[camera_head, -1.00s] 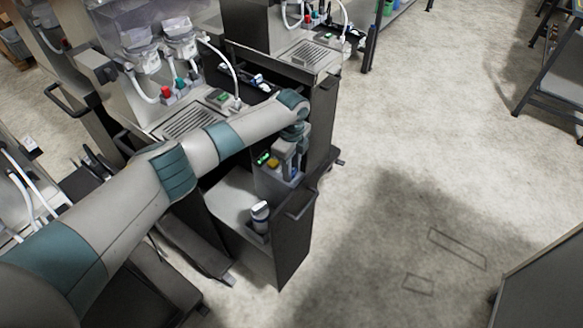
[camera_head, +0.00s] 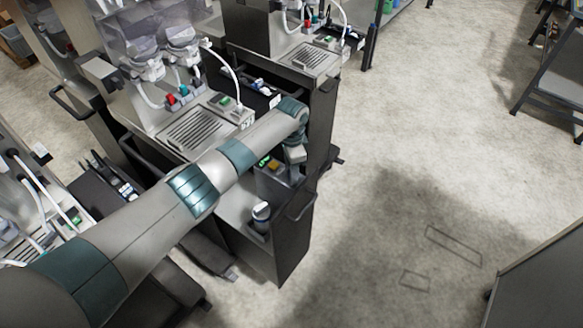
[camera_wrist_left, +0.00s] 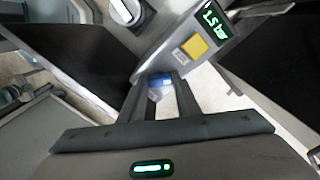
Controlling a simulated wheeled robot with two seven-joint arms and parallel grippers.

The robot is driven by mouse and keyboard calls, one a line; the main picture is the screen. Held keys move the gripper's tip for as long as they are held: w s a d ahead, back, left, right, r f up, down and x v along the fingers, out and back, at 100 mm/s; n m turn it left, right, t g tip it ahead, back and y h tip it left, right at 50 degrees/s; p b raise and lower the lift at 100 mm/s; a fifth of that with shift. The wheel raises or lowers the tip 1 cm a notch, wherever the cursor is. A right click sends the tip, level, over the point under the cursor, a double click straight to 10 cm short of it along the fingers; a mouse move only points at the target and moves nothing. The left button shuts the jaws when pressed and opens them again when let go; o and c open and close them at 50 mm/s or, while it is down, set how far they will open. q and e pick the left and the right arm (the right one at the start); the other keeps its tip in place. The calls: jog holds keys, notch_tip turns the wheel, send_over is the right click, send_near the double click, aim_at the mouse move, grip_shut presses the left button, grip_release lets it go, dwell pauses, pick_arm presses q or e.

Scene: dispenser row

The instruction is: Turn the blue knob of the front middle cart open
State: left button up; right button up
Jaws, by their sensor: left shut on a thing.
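The front middle cart (camera_head: 297,232) has an open lower compartment with a small panel. A blue part, seemingly the blue knob (camera_wrist_left: 157,84), shows small between the fingertips of my left gripper (camera_wrist_left: 160,82). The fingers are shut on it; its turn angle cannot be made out. In the head view my left gripper (camera_head: 294,154) points down beside the panel, its fingertips hidden. My right gripper is out of view.
A drip grille (camera_head: 195,130) and hoses sit on the cart top. Other carts stand left and behind. The floor (camera_head: 420,180) to the right is clear.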

pick_arm(q)
jog(key=n+p, duration=0.1)
jog(key=n, duration=0.1)
jog(key=n+p, duration=0.1)
jog(key=n, duration=0.1)
jog(key=shift+d+r+n, duration=0.1)
jog(key=shift+r+n, duration=0.1)
jog(key=shift+n, duration=0.1)
jog(key=shift+f+n+p, duration=0.1)
jog(key=shift+n+p, duration=0.4)
jog(key=shift+n, duration=0.9)
jog(key=shift+w, duration=0.1)
jog(key=o, duration=1)
jog(key=shift+o, duration=0.2)
jog(key=shift+r, duration=0.7)
notch_tip(320, 180, up, 16)
jog(key=b, duration=0.3)
jog(key=shift+f, duration=0.1)
